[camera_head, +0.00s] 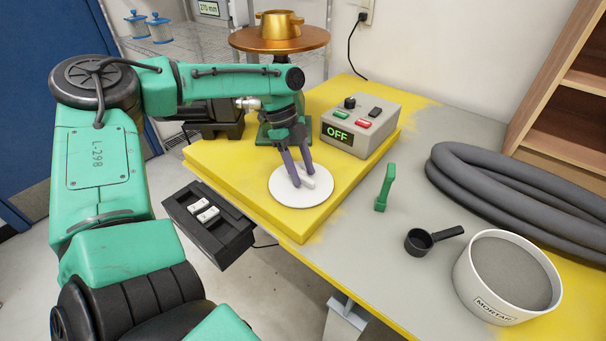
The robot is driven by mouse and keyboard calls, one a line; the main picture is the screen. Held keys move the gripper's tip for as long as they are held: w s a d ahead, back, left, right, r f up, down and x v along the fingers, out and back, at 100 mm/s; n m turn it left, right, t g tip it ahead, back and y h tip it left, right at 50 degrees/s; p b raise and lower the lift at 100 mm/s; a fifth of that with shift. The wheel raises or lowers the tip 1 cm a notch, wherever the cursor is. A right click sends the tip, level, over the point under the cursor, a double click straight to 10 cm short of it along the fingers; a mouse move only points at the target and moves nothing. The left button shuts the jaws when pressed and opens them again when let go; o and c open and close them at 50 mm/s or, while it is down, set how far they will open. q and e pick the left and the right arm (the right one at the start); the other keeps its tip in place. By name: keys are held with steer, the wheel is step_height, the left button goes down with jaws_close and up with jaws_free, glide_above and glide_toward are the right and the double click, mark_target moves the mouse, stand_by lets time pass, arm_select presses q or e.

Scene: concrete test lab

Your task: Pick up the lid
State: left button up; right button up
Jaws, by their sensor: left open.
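The lid (292,200) is a flat white disc with a raised white bar handle (312,180) across its middle. It lies flat on the yellow slab on the table. My left gripper (303,182) points down over the lid with its two purple-grey fingers open. The fingertips are at the handle, one on each side as far as I can tell. Whether they touch it is not clear. My right gripper does not show.
A grey control box (360,126) reading OFF stands behind the lid. A brass pot (279,27) stands on a round stand behind.

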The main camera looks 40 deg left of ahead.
arm_select(q)
steer(key=shift+s+f, duration=0.2)
steer(key=shift+f, duration=0.05)
jaws_close()
steer(key=shift+r, duration=0.1)
